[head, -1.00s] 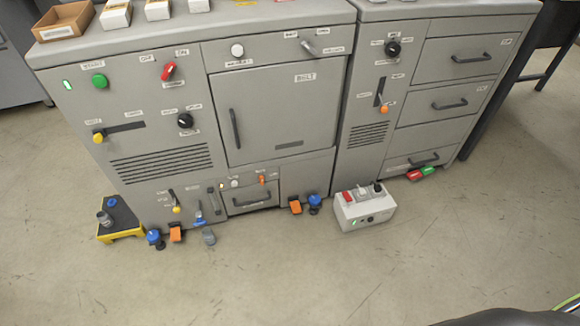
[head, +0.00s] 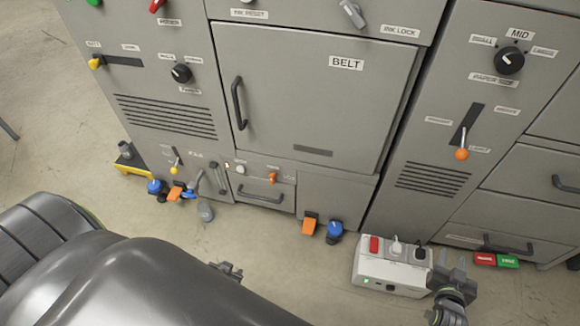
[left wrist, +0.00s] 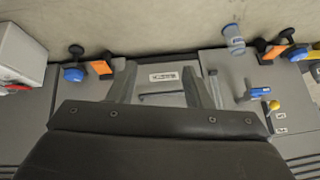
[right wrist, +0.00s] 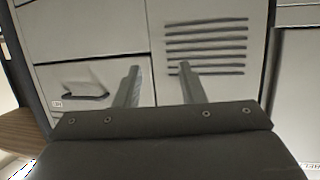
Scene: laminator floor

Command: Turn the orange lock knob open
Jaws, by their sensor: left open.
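The small orange lock knob (head: 272,177) sits on the low panel above a small drawer (head: 262,195), right of a white button, in the head view. I cannot make it out in the left wrist view, where my gripper body covers that area. My left gripper (head: 228,268) shows only partly past my dark arm, below and apart from the knob. In the left wrist view its fingers (left wrist: 158,78) are spread and empty, with the small drawer between them. My right gripper (head: 452,272) is open and empty by the power box, far right of the knob.
Orange pedals (head: 309,224) and blue knobs (head: 335,229) stand at the machine's foot. A grey-blue bottle (head: 205,211) is on the floor left of the drawer. The white power box (head: 388,268) stands at right. An orange-tipped lever (head: 461,154) sticks out of the right cabinet.

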